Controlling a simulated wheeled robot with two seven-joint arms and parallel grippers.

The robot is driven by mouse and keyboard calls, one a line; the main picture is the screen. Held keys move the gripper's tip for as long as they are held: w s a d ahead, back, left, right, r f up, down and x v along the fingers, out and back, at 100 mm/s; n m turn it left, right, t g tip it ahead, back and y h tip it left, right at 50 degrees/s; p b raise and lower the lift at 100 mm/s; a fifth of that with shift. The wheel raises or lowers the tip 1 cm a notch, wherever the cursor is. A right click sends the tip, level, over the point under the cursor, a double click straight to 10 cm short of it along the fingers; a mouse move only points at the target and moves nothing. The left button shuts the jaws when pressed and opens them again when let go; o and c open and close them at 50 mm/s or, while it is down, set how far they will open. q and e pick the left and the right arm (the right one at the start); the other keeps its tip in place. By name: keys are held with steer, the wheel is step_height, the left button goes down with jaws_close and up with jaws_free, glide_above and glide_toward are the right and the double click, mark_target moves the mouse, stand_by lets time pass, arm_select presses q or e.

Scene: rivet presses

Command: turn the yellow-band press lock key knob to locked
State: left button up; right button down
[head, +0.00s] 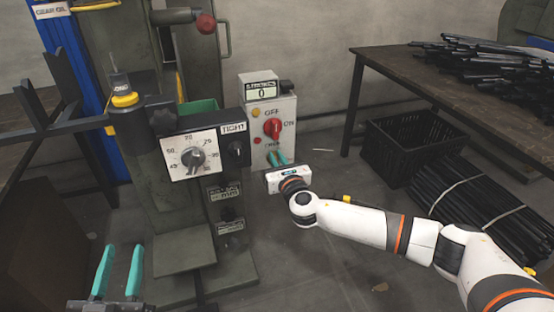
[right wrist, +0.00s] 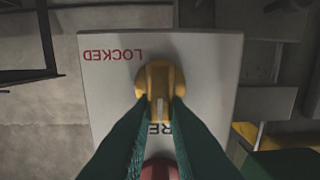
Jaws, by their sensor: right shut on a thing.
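The yellow lock key knob (right wrist: 160,85) sits on a pale plate (right wrist: 105,110) in the right wrist view, its light mark pointing down toward partly hidden dark letters. The red word LOCKED (right wrist: 112,55) is upside down to the left of the knob. My right gripper (right wrist: 163,108) is shut on the knob from below. In the head view, my right gripper (head: 277,157) is at the lower part of the grey control box (head: 285,112), and the knob is hidden there. The press (head: 135,150) carries a yellow band (head: 124,98). My left gripper (head: 122,250) is open and empty at the lower left.
A dial box (head: 195,153) stands left of the control box. A black crate (head: 420,150) and bundled rods (head: 480,205) are at the right, beside a table (head: 420,75).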

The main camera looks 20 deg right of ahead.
steer(key=m, duration=0.3)
steer(key=shift+d+f+m, duration=0.15)
steer(key=shift+d+m, duration=0.1)
steer(key=shift+m, duration=0.05)
arm_select(q)
steer(key=shift+s+d+r+t+h+b, duration=0.1)
steer(key=shift+s+r+t+h+b, duration=0.1)
steer(key=shift+r+t, duration=0.25)
steer(key=shift+s+r+t+h+b, duration=0.1)
steer(key=shift+s+r+t+h, duration=0.15)
steer(key=shift+r, duration=0.3)
arm_select(e)
steer(key=shift+d+f+m, duration=0.2)
steer(key=shift+f+m, duration=0.05)
steer(key=shift+m, duration=2.15)
steer(key=shift+d+f+m, duration=0.25)
steer(key=shift+f+m, duration=0.05)
steer(key=shift+m, duration=2.1)
steer(key=shift+d+f+m, duration=0.2)
steer(key=shift+f+m, duration=0.05)
steer(key=shift+m, duration=2.15)
arm_select(q)
steer(key=shift+w, duration=0.1)
arm_select(e)
steer(key=c, duration=1.4)
jaws_free()
